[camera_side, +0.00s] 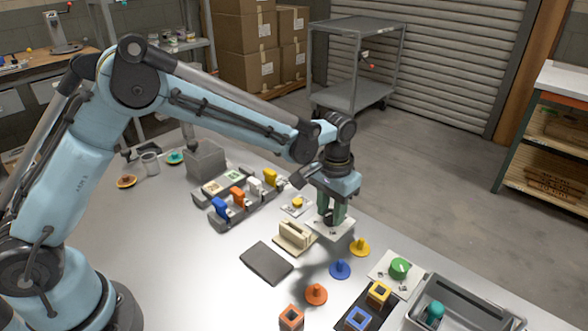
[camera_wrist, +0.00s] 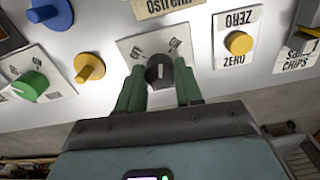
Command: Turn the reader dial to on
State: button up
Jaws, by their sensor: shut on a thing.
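A black dial (camera_wrist: 159,68) with a pale pointer mark stands on a white plate (camera_wrist: 130,47) in the wrist view. Small dark markings on the plate lie beyond the dial, too small and turned to read surely. My gripper (camera_wrist: 160,84) has its two green fingers shut on the dial, one on each side. In the side view my gripper (camera_side: 333,214) points down at the same white plate (camera_side: 344,230), and the fingers mostly hide the dial. The pointer mark runs roughly away from my wrist, between the markings.
A yellow button (camera_wrist: 239,43) on a plate marked ZERO is beside the dial plate. Yellow (camera_side: 360,246), blue (camera_side: 340,268) and orange (camera_side: 316,293) knobbed pieces stand nearby. A green dial (camera_side: 399,268) has its own plate. A cream slotted block (camera_side: 295,237) is close to my gripper.

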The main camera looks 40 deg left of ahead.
aim_at(329, 213)
jog(key=m, duration=0.5)
jog(key=shift+a+m, duration=0.1)
jog(key=shift+m, duration=0.3)
dwell(0.4)
jog(key=o, duration=1)
jog(key=shift+o, duration=0.2)
jog(key=shift+r, duration=0.15)
notch_tip(329, 213, up, 12)
jog(key=shift+s, duration=0.1)
